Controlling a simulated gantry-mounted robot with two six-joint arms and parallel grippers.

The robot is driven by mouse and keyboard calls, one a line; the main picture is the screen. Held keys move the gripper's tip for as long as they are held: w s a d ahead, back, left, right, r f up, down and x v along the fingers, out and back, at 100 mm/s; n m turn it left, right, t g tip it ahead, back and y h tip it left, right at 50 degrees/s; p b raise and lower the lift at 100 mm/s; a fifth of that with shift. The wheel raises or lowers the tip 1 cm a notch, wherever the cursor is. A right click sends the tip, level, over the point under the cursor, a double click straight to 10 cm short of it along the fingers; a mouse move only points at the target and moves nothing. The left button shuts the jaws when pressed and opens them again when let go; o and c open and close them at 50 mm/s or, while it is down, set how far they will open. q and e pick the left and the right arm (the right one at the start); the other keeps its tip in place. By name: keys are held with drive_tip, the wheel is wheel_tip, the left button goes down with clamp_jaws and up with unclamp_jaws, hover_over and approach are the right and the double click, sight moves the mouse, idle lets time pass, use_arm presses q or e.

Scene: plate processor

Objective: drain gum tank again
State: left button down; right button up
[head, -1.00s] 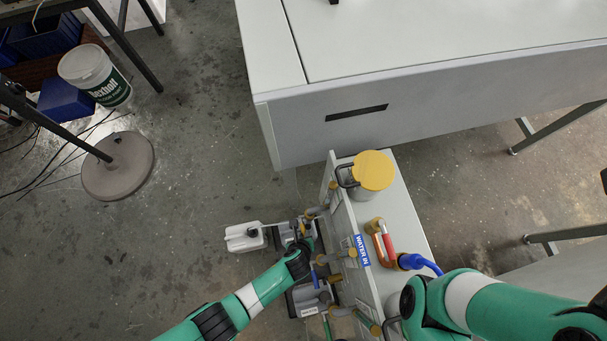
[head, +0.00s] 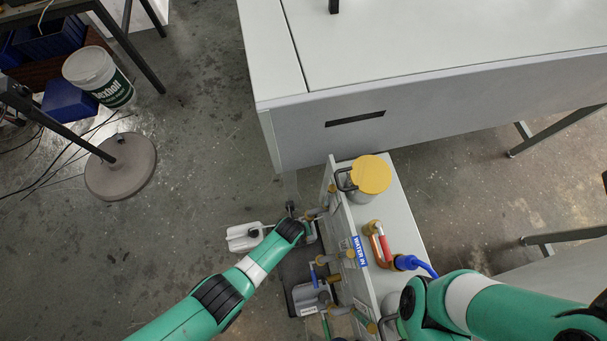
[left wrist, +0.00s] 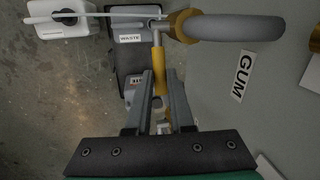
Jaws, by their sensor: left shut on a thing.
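The grey side panel with the GUM label (left wrist: 243,76) fills the right of the left wrist view. A grey pipe with a brass fitting (left wrist: 183,25) comes off it, and a yellow valve lever (left wrist: 158,58) points down from the fitting. My left gripper (left wrist: 160,84) is shut on this lever, with a finger on each side. In the head view my left wrist largely hides the gripper and the lever. A white jug (head: 241,238) stands on the floor left of the valves. My right arm is at lower right in the head view, but its gripper does not show.
The panel cabinet has a yellow-lidded tank (head: 371,175), a WATER IN label (head: 360,251) and a red-handled valve (head: 383,247) on top. The floor to the left is open up to a round stand base (head: 121,170).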

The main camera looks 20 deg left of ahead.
use_arm(q)
drive_tip(key=shift+w+a+r+g+h, duration=0.3)
drive_tip(key=shift+g+h, duration=0.2)
drive_tip(key=shift+g, duration=0.1)
drive_tip(key=shift+w, duration=0.15)
drive_tip(key=shift+w+a+r+g+h+b, duration=0.2)
drive_tip(key=shift+g+h+b, duration=0.1)
drive_tip(key=shift+g+b, duration=0.45)
drive_tip(key=shift+d+r, duration=0.1)
drive_tip(key=shift+r, duration=0.15)
drive_tip(key=shift+w, duration=0.1)
drive_tip(key=c, duration=0.8)
unclamp_jaws()
